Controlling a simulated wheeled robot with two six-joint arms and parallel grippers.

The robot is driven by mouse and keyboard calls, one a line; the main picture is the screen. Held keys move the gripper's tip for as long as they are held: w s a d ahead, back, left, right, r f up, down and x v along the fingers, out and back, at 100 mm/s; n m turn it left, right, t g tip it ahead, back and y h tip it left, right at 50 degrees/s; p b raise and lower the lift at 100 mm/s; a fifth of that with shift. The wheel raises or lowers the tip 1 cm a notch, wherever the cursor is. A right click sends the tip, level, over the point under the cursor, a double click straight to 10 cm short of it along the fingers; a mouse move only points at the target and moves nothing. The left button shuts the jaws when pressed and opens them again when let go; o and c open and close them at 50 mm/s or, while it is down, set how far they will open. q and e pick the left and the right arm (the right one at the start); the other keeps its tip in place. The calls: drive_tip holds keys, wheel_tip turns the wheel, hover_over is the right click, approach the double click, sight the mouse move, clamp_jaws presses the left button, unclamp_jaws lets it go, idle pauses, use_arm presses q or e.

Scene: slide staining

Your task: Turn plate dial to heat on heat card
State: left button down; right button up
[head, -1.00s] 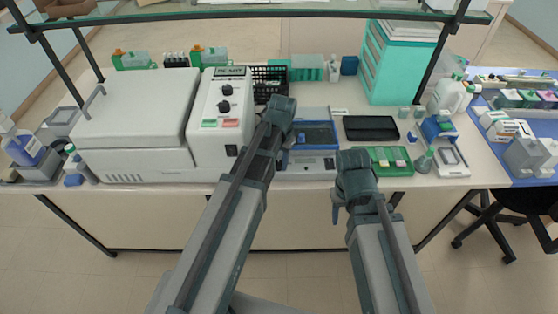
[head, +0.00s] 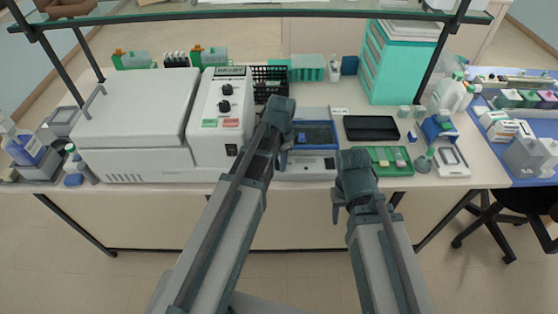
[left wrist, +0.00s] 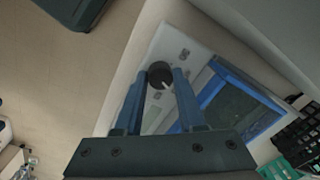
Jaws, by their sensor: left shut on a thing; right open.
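The plate device (head: 307,167) has a blue top and a pale front panel, at the middle of the bench. Its black plate dial (left wrist: 160,73) shows in the left wrist view, with a white pointer line towards the picture's bottom. My left gripper (left wrist: 159,80) is shut on the dial, one finger on each side. Small dark marks (left wrist: 185,53) sit on the panel beside the dial; I cannot read them. In the head view my left arm hides the dial. My right gripper (head: 337,203) is open and empty in front of the bench edge.
A white machine (head: 222,112) with two black knobs stands left of the plate device. A black tray (head: 371,128) and a green slide rack (head: 382,167) lie to the right. A black wire basket (head: 268,76) is behind. A glass shelf (head: 230,14) crosses above.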

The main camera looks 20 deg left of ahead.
use_arm(q)
drive_tip(key=c, duration=0.5)
unclamp_jaws()
drive_tip(key=shift+r, duration=0.1)
wheel_tip(320, 180, up, 14)
drive_tip(key=p, duration=1.3)
drive_tip(key=shift+s+d+f+p, duration=0.2)
drive_tip(key=shift+s+d+p, duration=0.05)
drive_tip(key=shift+p, duration=0.15)
drive_tip(key=s+d+f+n+b, duration=0.4)
drive_tip(key=s+d+f+b, duration=0.5)
drive_tip(key=s, duration=0.5)
drive_tip(key=shift+d+f+g+y+b, duration=0.3)
drive_tip(key=shift+d+f+y+b, duration=0.15)
drive_tip(key=shift+d, duration=0.15)
